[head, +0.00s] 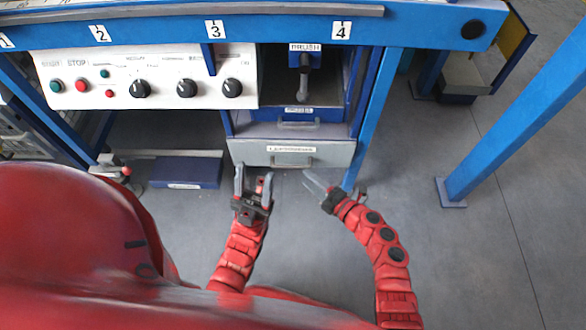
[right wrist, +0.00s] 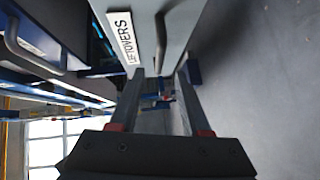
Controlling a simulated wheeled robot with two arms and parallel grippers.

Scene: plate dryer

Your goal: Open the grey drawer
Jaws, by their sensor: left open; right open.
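The grey drawer (head: 248,153) is in the lower cabinet under the workbench, with a white label and a grey handle (head: 291,161) on its front. In the right wrist view the drawer front (right wrist: 138,12) carries a "LEFTOVERS" label, and its handle (right wrist: 160,42) lies just beyond my fingers. My left gripper (head: 254,185) is open in front of the drawer's left part, below its front in the picture. My right gripper (head: 318,184) is open near the drawer's right end; it also shows in the right wrist view (right wrist: 166,95). Both grippers look empty and apart from the handle.
A blue drawer (head: 297,124) sits above the grey one. A white control panel (head: 150,80) with knobs is at left. A blue table leg (head: 374,115) stands right of the drawer, close to my right gripper. The floor (head: 440,240) at right is clear.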

